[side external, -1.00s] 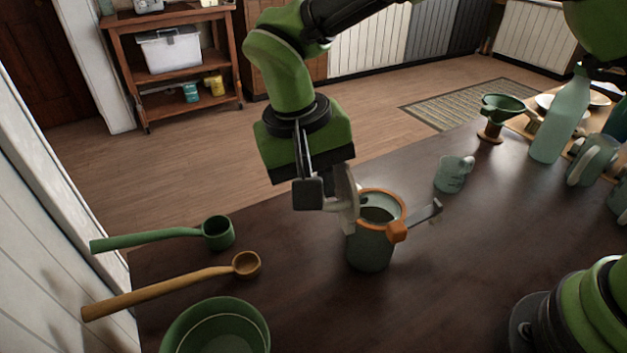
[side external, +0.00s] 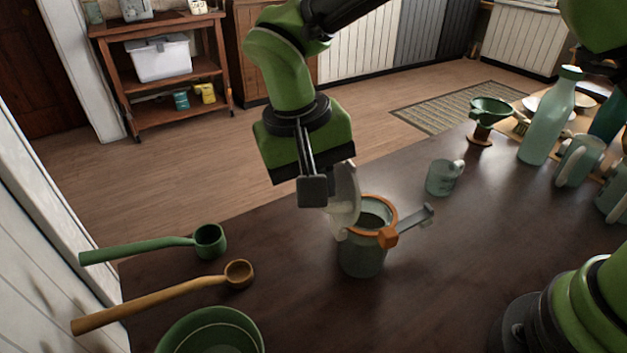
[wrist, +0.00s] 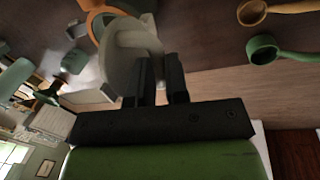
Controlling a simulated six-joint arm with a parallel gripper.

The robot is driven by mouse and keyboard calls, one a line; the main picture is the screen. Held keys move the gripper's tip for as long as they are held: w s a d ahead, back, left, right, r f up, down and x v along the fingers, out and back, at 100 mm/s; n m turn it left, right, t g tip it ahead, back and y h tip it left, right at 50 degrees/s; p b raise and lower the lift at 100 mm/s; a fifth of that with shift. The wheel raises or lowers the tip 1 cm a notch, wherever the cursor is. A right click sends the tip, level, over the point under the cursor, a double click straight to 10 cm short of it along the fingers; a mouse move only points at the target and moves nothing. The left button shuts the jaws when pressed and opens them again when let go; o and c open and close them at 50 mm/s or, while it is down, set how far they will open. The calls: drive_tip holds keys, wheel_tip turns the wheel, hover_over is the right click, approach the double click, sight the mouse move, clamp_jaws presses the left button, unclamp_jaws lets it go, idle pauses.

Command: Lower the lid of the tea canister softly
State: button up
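The tea canister (side external: 362,258) stands on the dark table, a grey-green cylinder with an orange rim. Its mouth is open. Its pale lid (side external: 345,200) stands steeply raised at the left side of the rim. My gripper (side external: 314,190) is at the lid's left side, its dark fingers close against or touching the lid. In the wrist view the two fingers (wrist: 161,82) are side by side with a narrow gap, beside the lid (wrist: 125,65); the orange rim (wrist: 97,22) shows behind. Whether the fingers pinch the lid cannot be told.
A grey clasp arm (side external: 415,220) sticks out right from the rim. A mug (side external: 444,178) and a bottle (side external: 548,125) stand farther right. A green ladle (side external: 150,246), a wooden ladle (side external: 160,300) and a green bowl (side external: 210,335) lie left. Table around the canister is clear.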

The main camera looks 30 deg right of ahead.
drive_tip(key=shift+d, duration=0.15)
drive_tip(key=shift+s+d+r, duration=0.1)
drive_tip(key=shift+d+r, duration=0.05)
drive_tip(key=shift+d, duration=0.05)
idle(0.3)
drive_tip(key=shift+s+d+r, duration=0.1)
drive_tip(key=shift+d, duration=0.35)
drive_tip(key=shift+s+d+r, duration=0.1)
drive_tip(key=shift+d, duration=0.25)
idle(0.4)
